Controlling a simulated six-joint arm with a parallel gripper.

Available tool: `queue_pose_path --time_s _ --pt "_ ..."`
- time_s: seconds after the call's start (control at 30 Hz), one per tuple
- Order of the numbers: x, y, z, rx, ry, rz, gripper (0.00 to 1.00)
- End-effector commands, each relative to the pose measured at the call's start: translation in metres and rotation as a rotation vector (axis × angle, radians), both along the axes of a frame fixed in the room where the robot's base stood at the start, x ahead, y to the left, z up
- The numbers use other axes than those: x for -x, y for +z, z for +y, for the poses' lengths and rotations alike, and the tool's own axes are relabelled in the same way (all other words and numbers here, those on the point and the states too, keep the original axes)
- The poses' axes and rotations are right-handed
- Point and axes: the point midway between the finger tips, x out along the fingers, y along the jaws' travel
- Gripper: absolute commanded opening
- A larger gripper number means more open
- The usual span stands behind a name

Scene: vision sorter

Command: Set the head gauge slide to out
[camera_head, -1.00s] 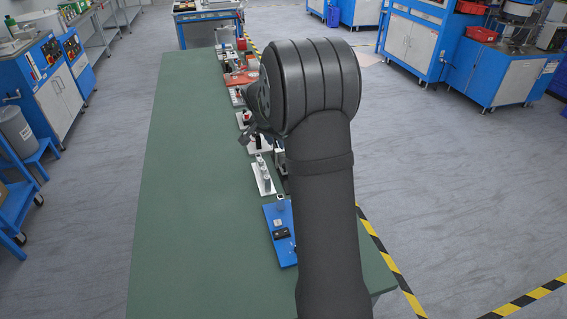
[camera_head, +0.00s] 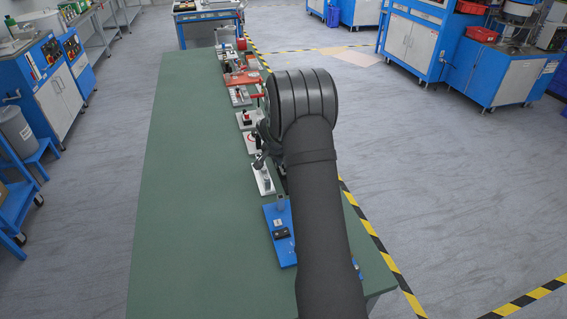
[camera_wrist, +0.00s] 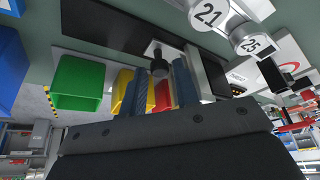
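My gripper (camera_wrist: 160,88) points toward the row of fixtures on the bench; in the wrist view its two blue-grey fingers are apart. A black knob (camera_wrist: 158,66) on a pale plate shows between and beyond the fingertips; I cannot tell whether they touch it. It may belong to the head gauge slide, but no label confirms this and its position cannot be read. In the head view my arm hides the gripper's fingertips and part of the fixtures.
Round posts marked 21 (camera_wrist: 208,13) and 25 (camera_wrist: 256,45) stand beside the knob. Green (camera_wrist: 80,82) and yellow (camera_wrist: 122,88) bins show nearby. A blue fixture (camera_head: 279,231) lies at the bench's right edge. The green bench top (camera_head: 195,200) is clear on the left.

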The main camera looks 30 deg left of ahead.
Motion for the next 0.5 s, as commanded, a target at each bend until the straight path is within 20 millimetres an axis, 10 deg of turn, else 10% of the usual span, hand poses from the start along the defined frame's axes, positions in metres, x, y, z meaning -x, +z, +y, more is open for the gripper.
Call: queue_pose_path --time_s 0.13,0.27,0.5 --pt "0.0000 0.0003 -0.0001 0.000 0.000 0.000 0.27" --pt "0.0001 0.0004 -0.0001 0.000 0.000 0.000 0.01" --pt "0.0021 0.0007 -0.0021 0.000 0.000 0.000 0.00"
